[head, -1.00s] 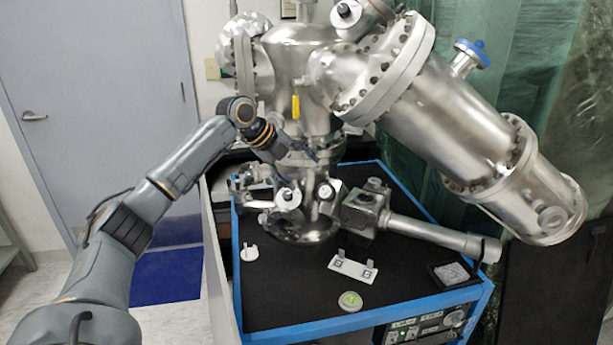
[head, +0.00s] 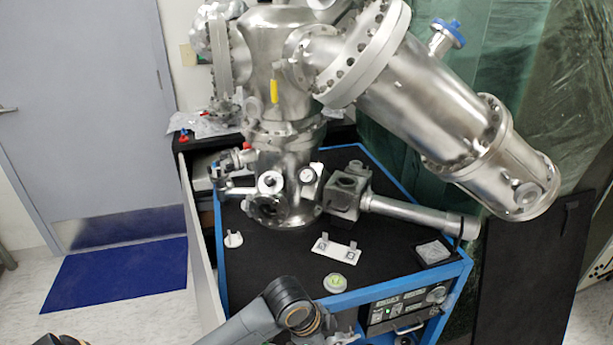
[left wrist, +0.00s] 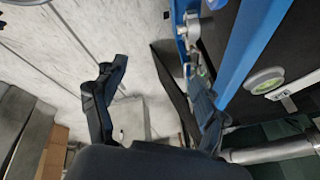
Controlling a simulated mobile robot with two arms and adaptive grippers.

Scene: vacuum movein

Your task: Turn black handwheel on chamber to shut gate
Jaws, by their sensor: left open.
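The steel chamber (head: 285,150) stands on the black top of a blue-framed cart in the head view. A dark round part (head: 268,208) sits low on its front, and a squarish valve block (head: 346,192) with a dark round top (head: 350,180) joins a tube on its right. I cannot tell which of these, if either, is the black handwheel. My left arm comes in at the bottom of the head view, well below the chamber. My left gripper (left wrist: 155,100) is open and empty in the left wrist view, beside the cart's blue edge. My right gripper is out of view.
The blue cart frame (head: 345,300) runs close to my left arm. On the cart top are a green-centred round piece (head: 335,283), a white plate with two clips (head: 336,250) and a small clear-lidded box (head: 433,252). A large angled cylinder (head: 440,110) overhangs the right side.

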